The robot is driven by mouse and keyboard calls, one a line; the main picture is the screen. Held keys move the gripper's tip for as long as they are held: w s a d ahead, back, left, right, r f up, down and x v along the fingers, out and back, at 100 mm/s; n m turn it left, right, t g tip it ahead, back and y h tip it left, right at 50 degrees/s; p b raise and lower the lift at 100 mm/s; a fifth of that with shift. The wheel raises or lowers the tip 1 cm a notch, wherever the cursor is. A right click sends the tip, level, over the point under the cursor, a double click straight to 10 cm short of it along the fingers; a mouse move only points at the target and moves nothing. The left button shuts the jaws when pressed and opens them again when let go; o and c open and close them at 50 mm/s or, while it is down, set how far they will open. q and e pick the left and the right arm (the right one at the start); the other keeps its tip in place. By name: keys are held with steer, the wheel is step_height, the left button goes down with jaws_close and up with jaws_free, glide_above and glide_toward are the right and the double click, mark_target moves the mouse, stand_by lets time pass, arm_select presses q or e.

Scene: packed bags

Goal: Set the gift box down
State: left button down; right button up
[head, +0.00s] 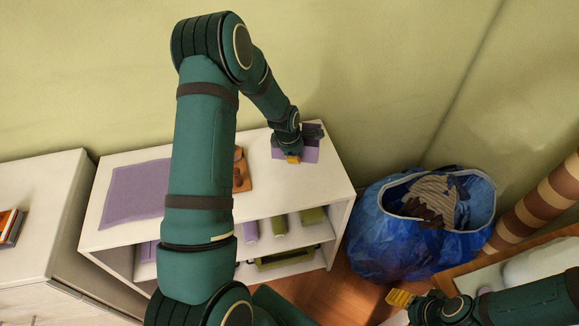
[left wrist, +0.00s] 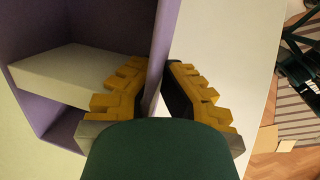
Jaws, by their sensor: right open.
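The purple gift box (head: 311,153) is at the right end of the white shelf unit's top, partly hidden by my left gripper. In the left wrist view its purple wall (left wrist: 155,50) runs between the yellow fingers of my left gripper (left wrist: 158,66). The fingertips close in on both sides of this wall. My left gripper (head: 292,158) also shows at the box in the head view. I cannot tell whether the box's underside touches the top. My right gripper (head: 402,297) is open and empty at the lower right, away from the box.
The white shelf unit (head: 268,190) also bears a purple mat (head: 135,193) and a brown item (head: 243,172). Rolled items lie on its lower shelf. A blue bag (head: 395,250) stands on the floor to its right. A white cabinet (head: 40,190) is at the left.

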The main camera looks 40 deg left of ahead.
mark_target(297, 170)
arm_select(q)
steer(key=shift+s+b+x, duration=0.15)
steer(key=shift+s+x, duration=0.05)
steer(key=shift+x, duration=0.65)
steer(key=shift+s+b+x, duration=0.1)
steer(key=shift+s+x, duration=0.05)
steer(key=shift+x, duration=0.65)
steer(key=shift+s+b+x, duration=0.15)
steer(key=shift+s+x, duration=0.05)
steer(key=shift+x, duration=0.65)
steer(key=shift+a+f, duration=0.1)
steer(key=shift+f, duration=0.15)
steer(key=c, duration=1.1)
jaws_free()
steer(key=shift+c, duration=0.2)
steer(key=shift+s, duration=0.1)
